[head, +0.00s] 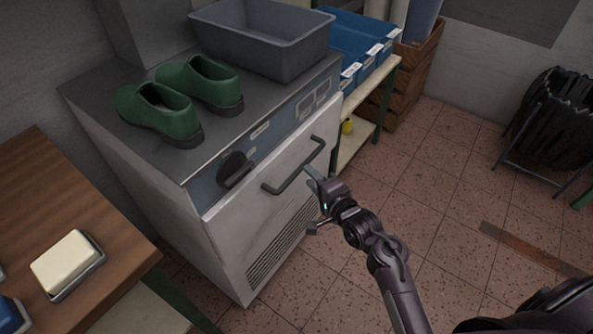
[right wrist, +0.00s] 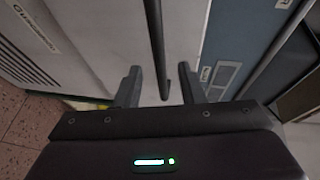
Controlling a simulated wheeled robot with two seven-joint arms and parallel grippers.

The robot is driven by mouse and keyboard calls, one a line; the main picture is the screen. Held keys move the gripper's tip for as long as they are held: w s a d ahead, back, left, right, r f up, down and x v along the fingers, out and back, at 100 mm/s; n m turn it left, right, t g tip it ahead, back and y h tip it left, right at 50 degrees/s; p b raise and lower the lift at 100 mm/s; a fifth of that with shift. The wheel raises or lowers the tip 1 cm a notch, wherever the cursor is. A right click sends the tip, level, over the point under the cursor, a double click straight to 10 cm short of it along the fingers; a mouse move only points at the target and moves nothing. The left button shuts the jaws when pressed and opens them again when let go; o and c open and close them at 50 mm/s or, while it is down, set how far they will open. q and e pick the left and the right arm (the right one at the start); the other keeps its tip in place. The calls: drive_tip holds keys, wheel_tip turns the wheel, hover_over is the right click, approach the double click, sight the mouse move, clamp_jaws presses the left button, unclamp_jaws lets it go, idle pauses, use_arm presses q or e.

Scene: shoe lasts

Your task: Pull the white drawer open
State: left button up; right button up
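The white drawer (head: 238,218) is the pale front panel of a grey metal cabinet and looks closed. A dark bar handle (head: 292,167) runs across its upper part. My right gripper (head: 309,201) is open in front of the panel, near the handle's right end. In the right wrist view, the handle (right wrist: 156,42) reaches down between the two spread fingers (right wrist: 160,76), with a gap on each side. No grip on it shows. My left gripper is not in view.
Green clogs (head: 205,84) and a grey bin (head: 262,40) stand on the cabinet top. A black knob (head: 235,168) sits left of the handle. A wooden table (head: 60,205) stands at left, a shelf with blue trays (head: 352,50) behind. The tiled floor (head: 425,190) at right is mostly clear.

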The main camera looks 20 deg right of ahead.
sight(301, 166)
drive_tip(key=x, duration=0.5)
drive_tip(key=shift+w+a+f, duration=0.1)
drive_tip(key=shift+w, duration=0.25)
clamp_jaws()
